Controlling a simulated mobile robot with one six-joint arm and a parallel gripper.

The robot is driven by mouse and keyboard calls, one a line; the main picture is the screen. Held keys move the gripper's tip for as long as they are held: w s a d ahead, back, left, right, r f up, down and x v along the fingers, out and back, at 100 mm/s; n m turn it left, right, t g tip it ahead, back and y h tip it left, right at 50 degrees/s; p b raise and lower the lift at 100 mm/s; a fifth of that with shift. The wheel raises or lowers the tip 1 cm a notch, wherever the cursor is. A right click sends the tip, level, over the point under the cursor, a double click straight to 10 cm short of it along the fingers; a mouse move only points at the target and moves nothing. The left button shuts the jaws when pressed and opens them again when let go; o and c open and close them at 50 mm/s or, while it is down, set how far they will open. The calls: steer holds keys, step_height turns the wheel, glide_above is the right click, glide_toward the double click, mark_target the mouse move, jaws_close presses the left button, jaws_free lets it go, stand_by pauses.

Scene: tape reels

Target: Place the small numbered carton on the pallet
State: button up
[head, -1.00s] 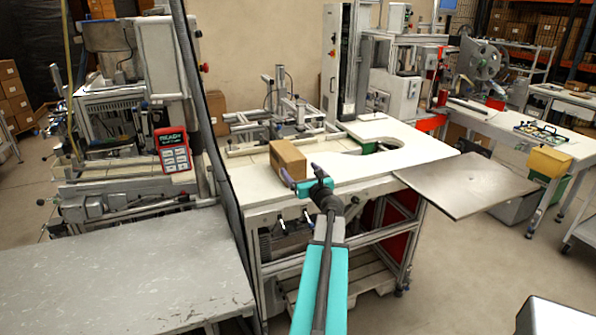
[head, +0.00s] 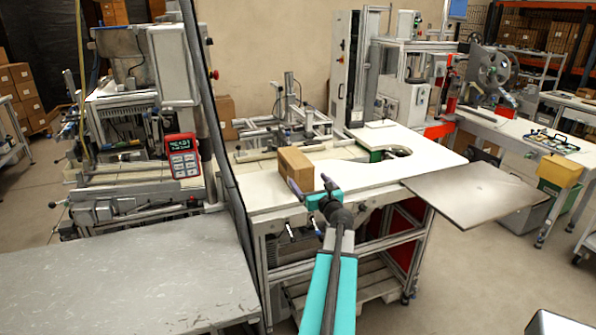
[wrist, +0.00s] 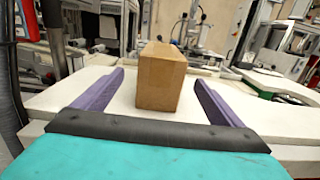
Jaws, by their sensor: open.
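A small brown carton (head: 295,168) stands on the white worktop (head: 420,169) near its front edge. No number shows on the faces in view. In the wrist view the carton (wrist: 161,77) is straight ahead, between and just beyond the two purple fingers. My gripper (head: 313,188) is open and empty in front of the carton; in the wrist view its fingers (wrist: 150,92) are spread wide with white worktop showing on both sides of the carton. A wooden pallet (head: 352,283) lies low under the worktop, partly hidden by my arm and the table frame.
A grey table (head: 120,270) fills the lower left. A dark post and a machine with a red panel (head: 183,156) stand left of the carton. A metal plate (head: 475,192) juts out at the right. Open floor lies at the lower right.

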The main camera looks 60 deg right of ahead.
mark_target(301, 171)
steer(key=shift+p+x, duration=1.2)
steer(key=shift+x, duration=3.15)
steer(key=shift+d, duration=0.1)
steer(key=shift+r+p+x, duration=0.1)
steer(key=shift+p+x, duration=0.45)
steer(key=shift+x, duration=0.25)
steer(key=shift+r+p+x, duration=0.15)
steer(key=shift+p+x, duration=0.35)
steer(key=shift+x, duration=0.3)
steer(key=shift+p+x, duration=0.3)
steer(key=shift+x, duration=0.65)
steer(key=shift+s+f, duration=0.1)
steer(key=shift+f, duration=0.1)
steer(key=shift+d, duration=0.1)
steer(key=c, duration=1.7)
steer(key=shift+r, duration=0.15)
